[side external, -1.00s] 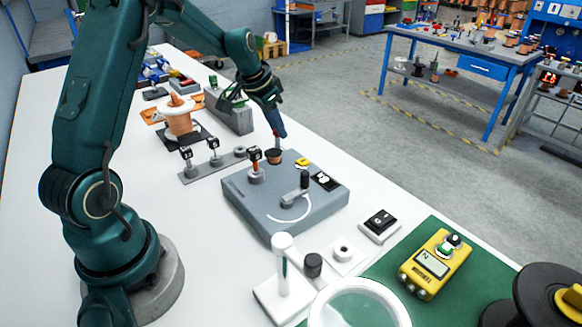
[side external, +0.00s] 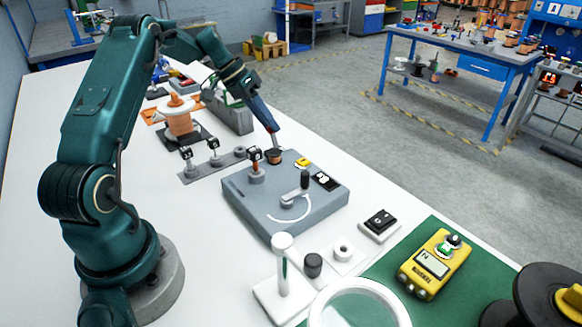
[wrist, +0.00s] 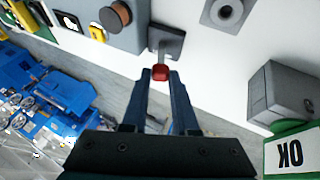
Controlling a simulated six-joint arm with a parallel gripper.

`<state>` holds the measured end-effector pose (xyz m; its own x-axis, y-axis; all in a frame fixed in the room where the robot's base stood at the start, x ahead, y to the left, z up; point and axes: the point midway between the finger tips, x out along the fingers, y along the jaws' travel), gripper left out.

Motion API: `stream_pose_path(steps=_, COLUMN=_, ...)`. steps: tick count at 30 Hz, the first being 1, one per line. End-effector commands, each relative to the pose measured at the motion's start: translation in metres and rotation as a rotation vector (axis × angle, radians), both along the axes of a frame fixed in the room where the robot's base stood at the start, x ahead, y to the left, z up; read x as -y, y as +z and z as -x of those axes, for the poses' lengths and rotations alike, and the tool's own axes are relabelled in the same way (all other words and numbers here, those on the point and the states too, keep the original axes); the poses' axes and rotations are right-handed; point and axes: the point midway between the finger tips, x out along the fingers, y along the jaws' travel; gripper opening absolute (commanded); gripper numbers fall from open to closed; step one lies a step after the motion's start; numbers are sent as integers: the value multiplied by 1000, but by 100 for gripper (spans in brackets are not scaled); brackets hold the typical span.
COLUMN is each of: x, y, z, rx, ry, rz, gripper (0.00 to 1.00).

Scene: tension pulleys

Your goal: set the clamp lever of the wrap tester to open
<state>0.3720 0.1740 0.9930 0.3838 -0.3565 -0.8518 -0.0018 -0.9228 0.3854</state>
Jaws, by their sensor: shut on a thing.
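The wrap tester (side external: 255,205) is a flat grey box on the white table, with a copper mandrel (side external: 274,156) at its far corner. In the wrist view the box (wrist: 125,38) is at the top left. The clamp lever's red tip (wrist: 160,73) sits between my fingertips, in front of a dark grey square plate (wrist: 172,38) at the box's edge. My gripper (side external: 273,133) points down beyond the mandrel and is shut on the red tip (wrist: 160,76). The lever itself is mostly hidden in the side view, so its setting cannot be read.
A lever with a black knob (side external: 305,179) and a white arc are on the box top. Posts on a grey rail (side external: 200,166) and a copper spool (side external: 179,123) stand left of my gripper. A yellow meter (side external: 435,264) lies on a green mat at right front.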

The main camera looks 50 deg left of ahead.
Motion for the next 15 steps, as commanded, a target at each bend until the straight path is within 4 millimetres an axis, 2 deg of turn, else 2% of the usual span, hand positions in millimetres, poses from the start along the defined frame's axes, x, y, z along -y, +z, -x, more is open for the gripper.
stream_pose_path(steps=11, x=-1, y=-1, z=1, rx=-3, ry=3, rz=3, gripper=0)
stream_pose_path(steps=12, x=-1, y=-1, z=1, rx=-4, ry=3, rz=3, gripper=39)
stream_pose_path(steps=13, x=-1, y=-1, z=1, rx=-4, ry=2, rz=2, gripper=50)
stream_pose_path(steps=14, x=-1, y=-1, z=1, rx=-4, ry=2, rz=2, gripper=57)
stream_pose_path(steps=15, x=-1, y=-1, z=1, rx=-3, ry=2, rz=2, gripper=57)
